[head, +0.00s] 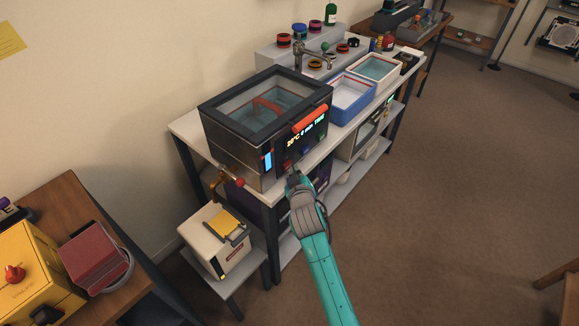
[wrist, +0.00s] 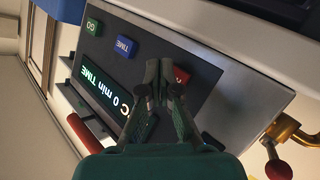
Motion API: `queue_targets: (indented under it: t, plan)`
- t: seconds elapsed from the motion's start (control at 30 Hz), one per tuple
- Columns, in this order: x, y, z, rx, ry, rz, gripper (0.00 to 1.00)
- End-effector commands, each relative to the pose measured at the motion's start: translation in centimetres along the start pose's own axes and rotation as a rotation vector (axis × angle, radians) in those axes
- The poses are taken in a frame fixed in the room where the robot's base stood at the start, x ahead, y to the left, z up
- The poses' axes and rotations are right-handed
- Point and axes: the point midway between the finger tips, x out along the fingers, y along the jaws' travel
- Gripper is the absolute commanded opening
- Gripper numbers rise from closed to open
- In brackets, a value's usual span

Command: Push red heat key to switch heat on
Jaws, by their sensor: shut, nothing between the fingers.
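The bath machine (head: 234,158) has a steel body, a dark glazed lid and a dark control panel on its front. The red heat key (wrist: 182,75) sits on that panel in the wrist view, partly hidden behind my gripper's fingers. My gripper (wrist: 161,70) is shut and empty, its tips in front of the panel right beside the red key; I cannot tell whether they touch it. In the head view my gripper (head: 293,176) is at the panel's lower edge. The lit display (wrist: 98,90) shows 0 min TIME; in the head view it seems to read 20°C.
A blue TIME key (wrist: 126,47) and a green GO key (wrist: 92,26) lie along the same panel. A red lid handle (head: 309,120) is above the display. A brass tap with a red knob (head: 239,183) sticks out at the machine's lower left. Blue tray (head: 343,112) stands to the right.

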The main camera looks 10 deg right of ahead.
Motion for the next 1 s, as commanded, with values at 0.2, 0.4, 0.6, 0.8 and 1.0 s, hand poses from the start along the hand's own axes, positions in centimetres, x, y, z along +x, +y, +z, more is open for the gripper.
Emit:
queue_targets:
  t: [0.2, 0.4, 0.6, 0.8, 1.0]
  plan:
    - [0.0, 0.0, 0.01, 0.0, 0.0, 0.0, 0.0]
    - [0.0, 0.0, 0.0, 0.0, 0.0, 0.0, 0.0]
    - [0.11, -0.09, -0.09, 0.0, 0.0, 0.0, 0.0]
    - [0.55, -0.39, -0.48, 0.001, 0.001, 0.0, 0.0]
    - [0.62, -0.43, -0.52, 0.001, 0.001, 0.0, 0.0]
